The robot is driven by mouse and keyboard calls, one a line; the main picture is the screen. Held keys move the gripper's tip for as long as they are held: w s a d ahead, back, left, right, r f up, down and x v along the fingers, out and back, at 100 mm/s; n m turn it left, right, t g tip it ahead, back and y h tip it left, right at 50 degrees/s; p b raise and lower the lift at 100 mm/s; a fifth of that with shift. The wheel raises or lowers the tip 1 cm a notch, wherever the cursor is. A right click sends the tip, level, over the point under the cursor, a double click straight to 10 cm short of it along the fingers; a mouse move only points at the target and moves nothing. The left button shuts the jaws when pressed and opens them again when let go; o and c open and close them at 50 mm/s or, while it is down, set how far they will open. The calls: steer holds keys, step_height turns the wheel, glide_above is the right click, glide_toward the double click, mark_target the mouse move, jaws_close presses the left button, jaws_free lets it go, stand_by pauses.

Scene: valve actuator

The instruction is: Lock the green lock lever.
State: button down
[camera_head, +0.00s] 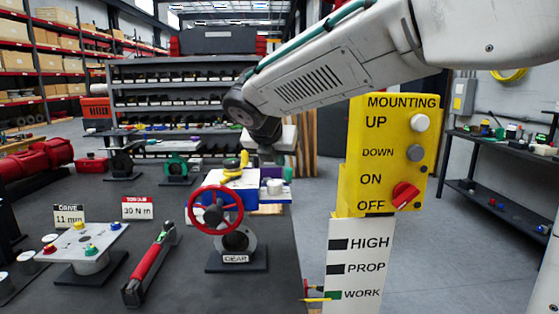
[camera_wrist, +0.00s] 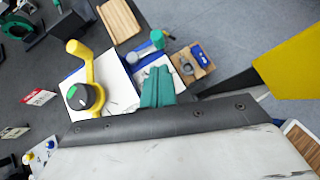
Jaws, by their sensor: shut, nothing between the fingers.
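The valve actuator is a blue box (camera_head: 232,197) with a pale top, a red handwheel (camera_head: 216,210) and a yellow lever (camera_wrist: 88,62). A small teal-green handle (camera_wrist: 157,39), apparently the green lock lever, stands beyond my fingers in the wrist view, by a blue and white part at the actuator's side. In the head view I cannot make the lever out clearly. My gripper (camera_wrist: 158,88) points down over that side of the actuator. Its teal fingers are together and hold nothing. The lever tip looks apart from the fingers; its lower part is partly hidden.
A yellow control panel (camera_head: 388,155) stands right of the bench. A black knob with a green mark (camera_wrist: 80,97) sits by the yellow lever. A small wooden block with a blue part (camera_wrist: 203,55) lies beyond. A red torque tool (camera_head: 149,265) and label signs (camera_head: 137,207) are at left.

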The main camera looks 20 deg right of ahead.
mark_target(287, 179)
steer(key=x, duration=0.7)
steer(key=shift+w+d+f, duration=0.15)
steer(key=shift+w+f, duration=0.05)
